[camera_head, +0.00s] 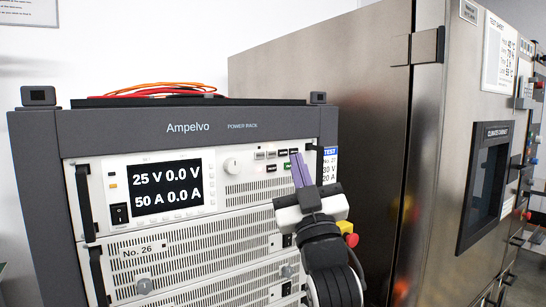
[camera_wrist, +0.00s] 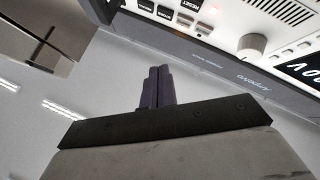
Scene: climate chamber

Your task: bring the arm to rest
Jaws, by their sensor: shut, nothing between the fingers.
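My gripper (camera_head: 298,170) is in front of the right part of the power rack's top unit, just below its row of small buttons. Its two purple-grey fingers are together with nothing between them, pointing up in the head view. In the wrist view the shut fingers (camera_wrist: 158,86) stand in the middle, below the panel's edge. Whether the fingertips touch the panel cannot be told. My arm covers part of the rack's lower right front.
The Ampelvo power rack (camera_head: 212,128) has a display (camera_head: 167,188) reading 25 V 0.0 V and 50 A 0.0 A, and a knob (camera_head: 231,165). A red emergency button (camera_head: 351,240) shows beside my wrist. A steel climate cabinet (camera_head: 330,80) with a window (camera_head: 484,187) stands at the right.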

